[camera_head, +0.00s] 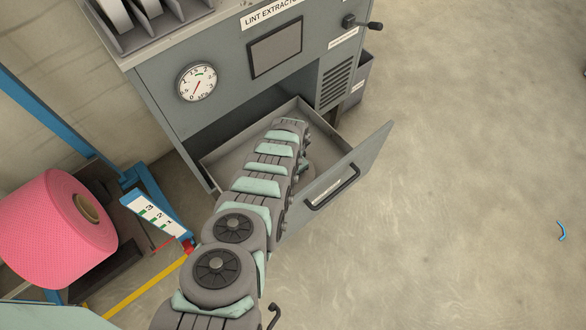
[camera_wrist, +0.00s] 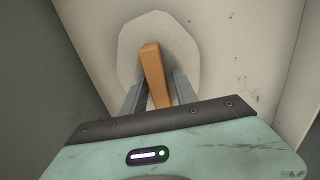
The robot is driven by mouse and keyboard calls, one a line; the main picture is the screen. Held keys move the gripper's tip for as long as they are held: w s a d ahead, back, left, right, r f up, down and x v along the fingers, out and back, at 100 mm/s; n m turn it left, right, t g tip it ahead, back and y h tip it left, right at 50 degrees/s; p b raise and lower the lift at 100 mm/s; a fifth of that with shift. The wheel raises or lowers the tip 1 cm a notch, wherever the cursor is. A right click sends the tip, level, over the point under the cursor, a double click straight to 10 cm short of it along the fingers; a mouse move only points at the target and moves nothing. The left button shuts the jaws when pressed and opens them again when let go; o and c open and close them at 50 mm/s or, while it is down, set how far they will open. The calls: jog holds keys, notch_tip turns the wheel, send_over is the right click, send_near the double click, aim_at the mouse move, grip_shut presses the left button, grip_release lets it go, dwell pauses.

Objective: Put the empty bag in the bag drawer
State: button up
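The bag drawer (camera_head: 352,160) is pulled open at the bottom of the grey lint extractor cabinet. My arm reaches down into it and hides my gripper and part of the drawer floor in the head view. In the wrist view, a pale flat rounded piece (camera_wrist: 130,50), which looks like the bag, lies on the light drawer floor (camera_wrist: 225,60). An orange-brown strip (camera_wrist: 154,75) lies across its middle and runs back between the fingers of my gripper (camera_wrist: 160,85). I cannot tell whether the fingers touch the strip or whether it belongs to the bag.
The drawer front has a black handle (camera_head: 334,187). A pink roll (camera_head: 58,228) and a blue frame (camera_head: 45,118) stand at the left. A grey bin (camera_head: 357,82) stands beside the cabinet. The concrete floor at right is mostly clear, with a small blue piece (camera_head: 562,231) on it.

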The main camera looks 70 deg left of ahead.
jog(key=shift+o, duration=0.4)
jog(key=shift+r, duration=0.1)
jog(key=shift+r+p, duration=0.3)
jog(key=shift+p, duration=0.1)
notch_tip(320, 180, up, 10)
jog(key=p, duration=0.7)
jog(key=shift+f+p, duration=0.2)
jog(key=shift+p, duration=0.1)
jog(key=shift+r+p, duration=0.3)
jog(key=shift+r, duration=0.65)
